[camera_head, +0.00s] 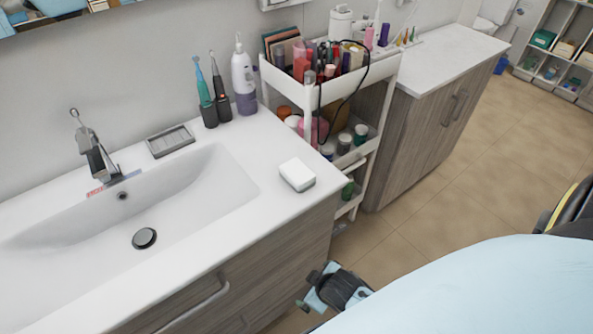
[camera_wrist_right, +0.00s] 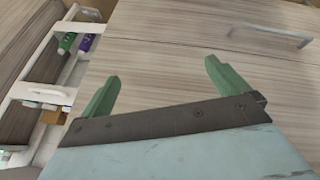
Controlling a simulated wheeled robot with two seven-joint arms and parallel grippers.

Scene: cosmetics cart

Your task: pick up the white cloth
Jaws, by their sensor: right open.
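The only cloth-like white thing I see is a small white block-shaped item (camera_head: 297,175) on the white counter, right of the sink near the front edge. It looks folded; I cannot tell its material. My right gripper (camera_head: 312,291) appears low in front of the vanity, below and apart from it. In the right wrist view, its two green fingers (camera_wrist_right: 163,86) are spread with nothing between them, facing a wood-grain cabinet front. The white item is not in that view. My left gripper is not in view.
The sink (camera_head: 190,205) has a faucet (camera_head: 92,150). A soap dish (camera_head: 170,140), toothbrushes (camera_head: 213,95) and a white-purple bottle (camera_head: 243,78) stand behind. A loaded white cart (camera_head: 373,82) is close right of the counter. Drawer handle (camera_head: 185,308) protrudes. Counter around the item is clear.

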